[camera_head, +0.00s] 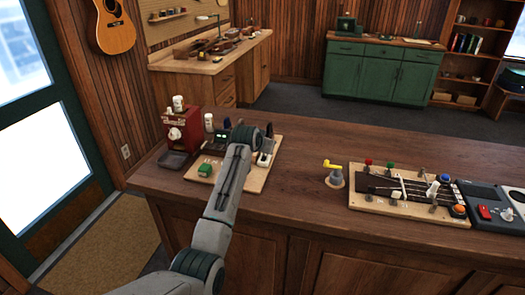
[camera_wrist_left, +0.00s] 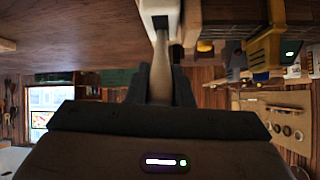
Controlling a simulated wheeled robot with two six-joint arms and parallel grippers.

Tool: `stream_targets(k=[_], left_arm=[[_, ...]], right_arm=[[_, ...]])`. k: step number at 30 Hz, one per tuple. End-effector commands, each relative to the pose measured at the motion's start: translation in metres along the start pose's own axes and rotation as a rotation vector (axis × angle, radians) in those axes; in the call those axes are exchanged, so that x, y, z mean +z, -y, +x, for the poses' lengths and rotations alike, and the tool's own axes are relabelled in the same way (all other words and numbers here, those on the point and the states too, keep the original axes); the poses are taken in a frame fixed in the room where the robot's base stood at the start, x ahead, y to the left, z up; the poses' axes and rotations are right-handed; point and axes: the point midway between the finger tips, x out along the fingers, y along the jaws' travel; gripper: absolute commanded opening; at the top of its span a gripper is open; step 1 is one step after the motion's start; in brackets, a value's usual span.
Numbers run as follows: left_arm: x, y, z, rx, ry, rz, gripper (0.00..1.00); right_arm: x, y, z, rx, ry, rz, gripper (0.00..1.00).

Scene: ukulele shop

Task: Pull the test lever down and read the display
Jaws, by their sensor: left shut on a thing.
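The test lever (camera_wrist_left: 160,72) is a pale stick rising from a white housing (camera_wrist_left: 160,8) in the left wrist view. My left gripper (camera_wrist_left: 160,58) is shut around it. In the head view my left arm reaches across the counter, and the gripper (camera_head: 268,134) is over the right part of a light wooden board (camera_head: 257,184). A white device (camera_head: 264,158) shows just below the gripper; the lever itself is hidden there. A small dark unit with a green-lit display (camera_head: 221,138) stands left of my arm, too small to read. My right gripper is not in view.
A red machine (camera_head: 183,128) stands at the board's left, and a green block (camera_head: 205,170) lies on the board. The counter (camera_head: 305,165) between is clear.

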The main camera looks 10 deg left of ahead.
Motion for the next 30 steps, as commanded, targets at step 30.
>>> stream_targets(k=[30], left_arm=[[0.007, -0.001, -0.006, -0.030, -0.191, 0.010, 0.36]], right_arm=[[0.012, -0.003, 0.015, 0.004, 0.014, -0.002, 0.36]])
